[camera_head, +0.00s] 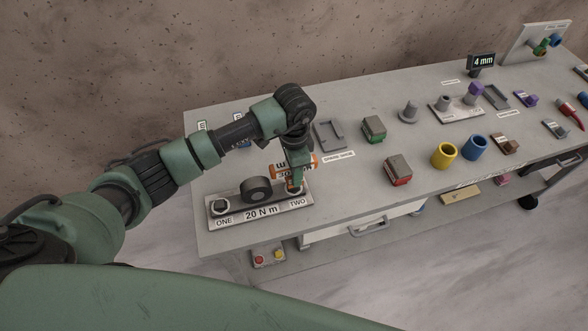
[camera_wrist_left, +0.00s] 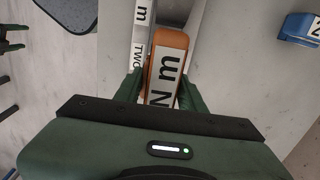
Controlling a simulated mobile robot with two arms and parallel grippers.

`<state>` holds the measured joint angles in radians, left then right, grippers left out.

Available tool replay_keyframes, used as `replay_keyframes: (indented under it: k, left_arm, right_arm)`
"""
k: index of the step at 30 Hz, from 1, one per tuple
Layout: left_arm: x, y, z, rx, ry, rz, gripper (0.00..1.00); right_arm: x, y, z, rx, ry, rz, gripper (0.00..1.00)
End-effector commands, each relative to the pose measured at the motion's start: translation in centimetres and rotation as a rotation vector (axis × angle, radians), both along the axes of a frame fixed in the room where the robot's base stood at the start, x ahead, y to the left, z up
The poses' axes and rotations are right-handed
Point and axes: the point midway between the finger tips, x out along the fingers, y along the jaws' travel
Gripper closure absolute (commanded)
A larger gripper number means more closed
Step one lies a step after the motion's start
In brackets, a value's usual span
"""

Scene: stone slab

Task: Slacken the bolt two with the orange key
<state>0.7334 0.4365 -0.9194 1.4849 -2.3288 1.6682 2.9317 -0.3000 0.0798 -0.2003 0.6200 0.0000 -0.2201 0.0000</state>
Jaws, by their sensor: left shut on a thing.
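The bolt plate (camera_head: 235,220) lies on the slab and is marked ONE at left, 20 N m in the middle and TWO at right. Bolt one (camera_head: 220,206) shows at its left end. My left gripper (camera_head: 294,184) is over the TWO end, shut on the orange key (camera_head: 279,170). The orange key also shows between the fingers in the left wrist view (camera_wrist_left: 172,40), with a white label. Bolt two is hidden under the gripper and key, so I cannot tell whether the key sits on it. A dark round part (camera_head: 257,189) stands mid-plate. My right gripper is not in view.
A grey tray (camera_head: 329,136), a green block (camera_head: 373,129) and a red block (camera_head: 397,170) stand right of the gripper. Yellow (camera_head: 445,155) and blue (camera_head: 475,147) cups are farther right. A drawer handle (camera_head: 368,227) juts out at the front edge.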

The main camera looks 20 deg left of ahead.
Motion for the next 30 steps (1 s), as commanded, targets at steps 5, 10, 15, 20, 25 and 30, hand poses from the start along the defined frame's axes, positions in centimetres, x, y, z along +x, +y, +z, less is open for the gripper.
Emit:
replay_keyframes:
  k: [5,10,15,20,25,30]
  left_arm:
    - [0.0,0.0,0.0,0.0,-0.001,0.0,1.0]
    - [0.0,0.0,0.7,0.0,-0.001,0.0,1.0]
    - [0.1,0.0,2.1,0.0,-0.001,0.0,1.0]
    - [0.0,0.0,3.3,0.0,-0.001,-0.001,1.0]
    - [0.0,0.0,4.7,-0.001,-0.002,-0.001,1.0]
    - [0.0,0.0,5.1,0.0,-0.001,0.0,1.0]
  right_arm:
    - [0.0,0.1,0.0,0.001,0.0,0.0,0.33]
    - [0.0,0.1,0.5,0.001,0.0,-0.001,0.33]
    - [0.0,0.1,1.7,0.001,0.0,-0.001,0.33]
    - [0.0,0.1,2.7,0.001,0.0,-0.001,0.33]
    - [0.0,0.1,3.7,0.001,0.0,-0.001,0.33]
    - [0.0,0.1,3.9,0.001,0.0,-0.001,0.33]
